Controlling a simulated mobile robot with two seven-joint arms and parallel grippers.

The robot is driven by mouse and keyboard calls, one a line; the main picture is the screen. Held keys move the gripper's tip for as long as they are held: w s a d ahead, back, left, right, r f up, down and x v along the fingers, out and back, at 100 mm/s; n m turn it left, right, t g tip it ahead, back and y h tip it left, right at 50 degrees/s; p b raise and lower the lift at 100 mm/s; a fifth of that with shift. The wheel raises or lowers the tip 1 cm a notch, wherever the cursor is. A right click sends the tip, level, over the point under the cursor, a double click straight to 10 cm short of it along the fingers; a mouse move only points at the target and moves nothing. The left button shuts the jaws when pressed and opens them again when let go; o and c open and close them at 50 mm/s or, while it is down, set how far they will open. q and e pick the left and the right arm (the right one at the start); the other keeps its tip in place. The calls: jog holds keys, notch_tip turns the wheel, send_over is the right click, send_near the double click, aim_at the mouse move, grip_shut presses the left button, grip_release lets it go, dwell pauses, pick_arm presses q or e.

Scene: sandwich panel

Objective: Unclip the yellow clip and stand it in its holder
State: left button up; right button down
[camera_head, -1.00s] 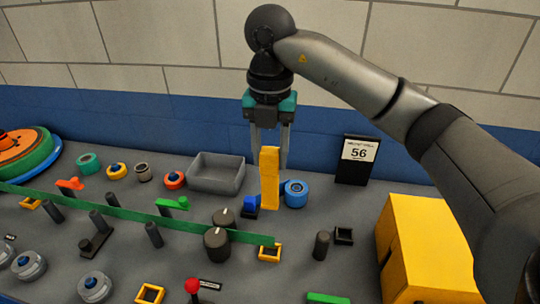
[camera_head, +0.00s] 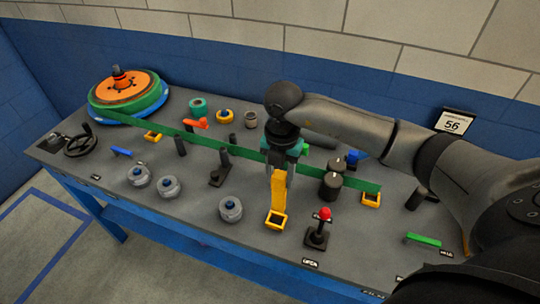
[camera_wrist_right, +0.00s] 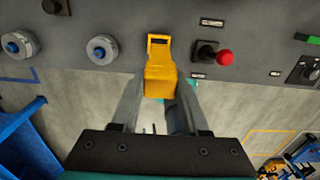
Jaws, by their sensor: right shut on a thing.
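The yellow clip (camera_head: 278,192) is a tall upright block. My right gripper (camera_head: 280,170) is shut on its upper part, and the right wrist view shows the clip (camera_wrist_right: 160,80) between the two fingers (camera_wrist_right: 160,95). Its lower end meets the rear part of a square yellow-framed holder (camera_head: 275,222) in the head view. The holder also shows in the right wrist view (camera_wrist_right: 158,39), with its dark opening partly visible beyond the clip. I cannot tell whether the clip's foot is inside the holder or just above it. My left gripper is not in view.
A red-knobbed joystick (camera_head: 319,234) stands close right of the holder, and a grey knob (camera_head: 231,209) stands to its left. A long green strip (camera_head: 240,152) runs behind. Another yellow-framed holder (camera_head: 371,198) is further right. The panel's front is mostly clear.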

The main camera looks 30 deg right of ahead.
aim_at(278, 187)
jog(key=shift+a+f, duration=0.2)
jog(key=shift+a, duration=0.05)
jog(key=shift+a+f, duration=0.1)
jog(key=shift+f, duration=0.1)
jog(key=shift+d+f+b, duration=0.2)
jog(key=shift+f+b, duration=0.5)
jog(key=shift+f, duration=0.05)
jog(key=shift+f+b, duration=0.45)
jog(key=shift+f, duration=0.25)
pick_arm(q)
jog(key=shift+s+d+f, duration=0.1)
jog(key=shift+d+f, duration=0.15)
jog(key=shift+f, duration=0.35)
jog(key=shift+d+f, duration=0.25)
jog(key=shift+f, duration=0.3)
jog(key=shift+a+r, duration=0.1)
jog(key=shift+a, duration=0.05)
pick_arm(e)
jog(key=shift+a, duration=0.1)
jog(key=shift+f, duration=0.1)
